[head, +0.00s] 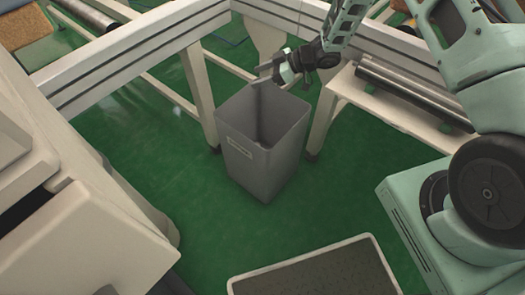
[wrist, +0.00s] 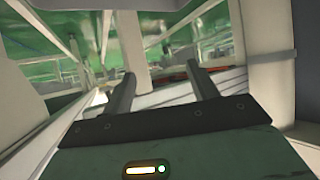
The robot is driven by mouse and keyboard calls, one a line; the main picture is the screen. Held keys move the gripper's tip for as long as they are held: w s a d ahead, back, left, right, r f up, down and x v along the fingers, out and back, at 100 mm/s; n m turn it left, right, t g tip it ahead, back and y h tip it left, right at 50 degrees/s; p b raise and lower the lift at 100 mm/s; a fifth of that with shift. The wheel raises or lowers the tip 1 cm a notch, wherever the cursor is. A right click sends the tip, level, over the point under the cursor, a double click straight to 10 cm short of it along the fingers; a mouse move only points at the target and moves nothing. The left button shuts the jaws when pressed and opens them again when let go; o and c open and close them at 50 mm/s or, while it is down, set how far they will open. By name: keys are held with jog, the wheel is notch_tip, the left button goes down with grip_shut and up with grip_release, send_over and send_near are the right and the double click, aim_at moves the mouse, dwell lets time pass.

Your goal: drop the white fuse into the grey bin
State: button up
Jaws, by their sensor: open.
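The grey bin (head: 243,156) stands upright on the green floor in the middle of the head view, with a small label on its front. My gripper (head: 268,75) is at the bin's far side, over or just behind its back rim; I cannot tell which. In the wrist view my gripper (wrist: 162,86) has its two dark fingers apart, with nothing seen between them. I cannot make out the white fuse in either view. Much of the bin's inside is in view and looks empty, but its bottom is hidden.
A pale frame with posts (head: 198,92) stands behind and left of the bin. A light bench with metal rollers (head: 410,88) is close on the right. A pale machine (head: 70,235) fills the lower left. A grey-topped platform (head: 315,275) is at the front.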

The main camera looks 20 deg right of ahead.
jog(key=shift+r, duration=1.9)
jog(key=shift+r, duration=0.1)
